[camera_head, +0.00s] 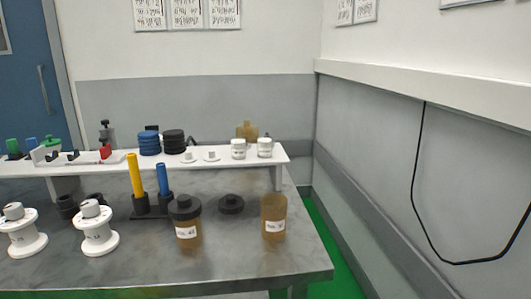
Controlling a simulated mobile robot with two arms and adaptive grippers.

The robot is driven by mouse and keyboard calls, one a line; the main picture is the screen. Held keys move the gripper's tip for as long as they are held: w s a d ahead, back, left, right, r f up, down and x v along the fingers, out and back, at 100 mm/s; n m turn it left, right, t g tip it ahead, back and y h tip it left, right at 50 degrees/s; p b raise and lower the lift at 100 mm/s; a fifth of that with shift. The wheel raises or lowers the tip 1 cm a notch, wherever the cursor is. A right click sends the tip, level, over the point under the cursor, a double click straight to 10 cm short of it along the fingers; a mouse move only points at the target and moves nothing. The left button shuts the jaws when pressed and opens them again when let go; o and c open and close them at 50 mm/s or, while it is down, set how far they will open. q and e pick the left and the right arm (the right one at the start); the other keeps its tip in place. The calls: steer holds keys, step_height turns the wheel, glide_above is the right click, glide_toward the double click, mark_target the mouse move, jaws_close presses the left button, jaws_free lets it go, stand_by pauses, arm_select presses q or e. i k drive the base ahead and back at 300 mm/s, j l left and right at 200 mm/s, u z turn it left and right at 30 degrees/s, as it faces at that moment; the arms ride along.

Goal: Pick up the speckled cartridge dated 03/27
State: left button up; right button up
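I cannot pick out a speckled cartridge dated 03/27, because the labels are too small to read. Two small white labelled jars (238,149) (265,147) stand at the right end of the white shelf (225,158). Two amber containers with white labels stand on the grey table (215,265): one with a dark cap (186,232), one without a cap (274,217). Two white spool-shaped pieces (22,240) (97,238) with greyish tops stand at the left, with small marks on them. Neither of my grippers is in view.
A yellow rod (134,175) and a blue rod (162,179) stand in black holders. Blue discs (149,144) and black discs (173,142) are stacked on the shelf. The table's front right is clear.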

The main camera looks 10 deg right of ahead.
mark_target(238, 144)
steer(key=l, duration=0.65)
steer(key=i+l, duration=0.15)
steer(key=l, duration=0.5)
steer(key=u, duration=0.05)
